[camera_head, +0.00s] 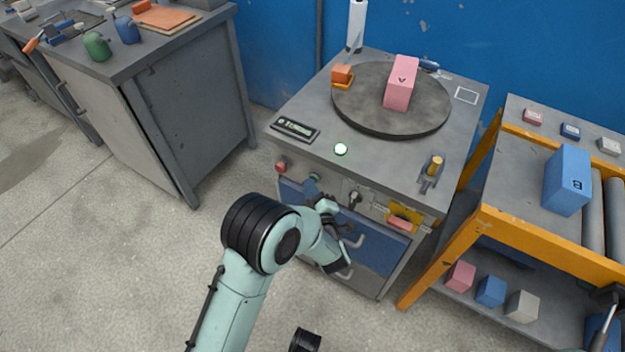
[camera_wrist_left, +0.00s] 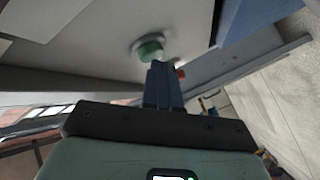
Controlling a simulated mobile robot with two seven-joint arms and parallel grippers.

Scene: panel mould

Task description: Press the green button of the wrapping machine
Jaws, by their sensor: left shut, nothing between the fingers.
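The wrapping machine (camera_head: 372,170) is a grey cabinet with a dark round turntable (camera_head: 360,110) on top, bearing a pink box (camera_head: 401,82). The green button (camera_head: 315,177) sits on its front face, right of a red knob (camera_head: 281,167). My left gripper (camera_head: 311,187) is shut and empty, just in front of the green button. In the left wrist view the closed fingers (camera_wrist_left: 161,72) point at the green button (camera_wrist_left: 150,50) and overlap its lower edge; I cannot tell whether they touch.
A display (camera_head: 295,129) and a lit round light (camera_head: 341,149) are on the machine top. Blue drawers with handles are below the button. An orange-framed roller cart (camera_head: 450,245) with boxes stands at right. A grey workbench (camera_head: 170,110) stands at left. The floor between is clear.

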